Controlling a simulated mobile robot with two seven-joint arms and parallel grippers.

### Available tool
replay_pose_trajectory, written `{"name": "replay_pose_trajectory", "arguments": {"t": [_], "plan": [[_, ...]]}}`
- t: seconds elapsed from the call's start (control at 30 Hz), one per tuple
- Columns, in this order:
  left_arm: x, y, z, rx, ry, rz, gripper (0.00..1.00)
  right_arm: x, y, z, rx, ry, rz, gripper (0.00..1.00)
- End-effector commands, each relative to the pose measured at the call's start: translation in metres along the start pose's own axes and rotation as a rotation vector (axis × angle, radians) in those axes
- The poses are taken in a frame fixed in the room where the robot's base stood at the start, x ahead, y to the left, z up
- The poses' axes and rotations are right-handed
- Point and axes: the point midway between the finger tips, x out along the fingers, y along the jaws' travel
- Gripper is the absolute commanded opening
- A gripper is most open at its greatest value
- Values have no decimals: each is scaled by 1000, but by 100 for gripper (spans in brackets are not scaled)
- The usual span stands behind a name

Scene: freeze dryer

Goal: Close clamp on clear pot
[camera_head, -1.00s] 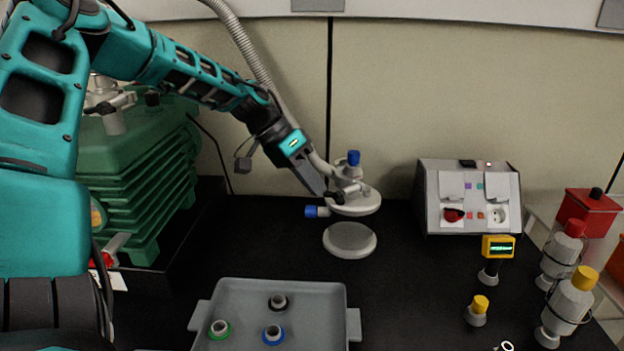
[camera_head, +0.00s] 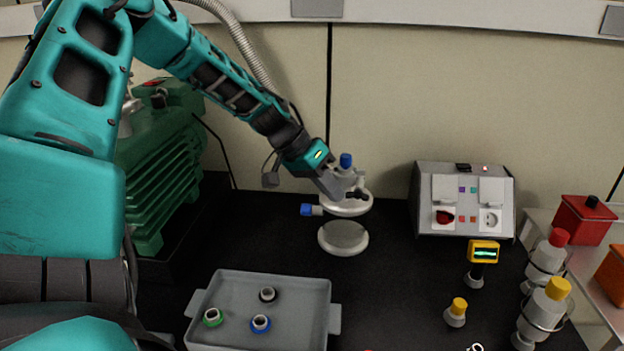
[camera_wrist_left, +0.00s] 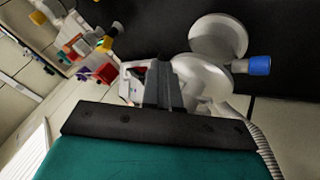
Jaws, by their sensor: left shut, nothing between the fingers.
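The clear pot shows as a pale round top (camera_head: 346,208) above a grey round base (camera_head: 343,238); its clear wall is hardly visible. A blue-capped fitting (camera_head: 346,161) stands on top and another blue cap (camera_head: 306,210) sticks out at the left. The wrist view also shows the pale top (camera_wrist_left: 205,76) and the base (camera_wrist_left: 218,36). My left gripper (camera_head: 350,193) is shut and empty at the fittings above the top, hiding part of them. Its closed fingers (camera_wrist_left: 163,84) overlap the pale top's edge in the wrist view. I cannot make out the clamp's position clearly. My right gripper is not in view.
A grey tray (camera_head: 207,280) with several small ringed pieces stands in front. A green finned pump (camera_head: 160,170) is at left, with a grey hose (camera_head: 240,35) behind my arm. A socket box (camera_head: 465,195) and yellow-capped bottle (camera_head: 545,310) stand at right.

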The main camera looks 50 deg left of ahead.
Motion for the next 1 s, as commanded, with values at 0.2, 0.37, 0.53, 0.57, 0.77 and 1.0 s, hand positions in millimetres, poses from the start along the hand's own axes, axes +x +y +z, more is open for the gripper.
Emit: {"name": "replay_pose_trajectory", "arguments": {"t": [0.2, 0.37, 0.53, 0.57, 0.77, 1.0], "plan": [[4, 3, -2, 0, -4, 1, 0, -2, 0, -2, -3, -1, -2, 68], [6, 4, -5, 1, -3, 1, 0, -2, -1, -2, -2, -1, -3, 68], [6, 5, -7, 2, 0, 1, 0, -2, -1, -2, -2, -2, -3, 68], [6, 5, -7, 2, 0, 2, 0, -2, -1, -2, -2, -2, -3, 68], [6, 5, -8, 2, 3, 2, 0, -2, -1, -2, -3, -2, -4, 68], [5, 6, -9, 3, 5, 2, 0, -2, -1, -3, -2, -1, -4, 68]]}}
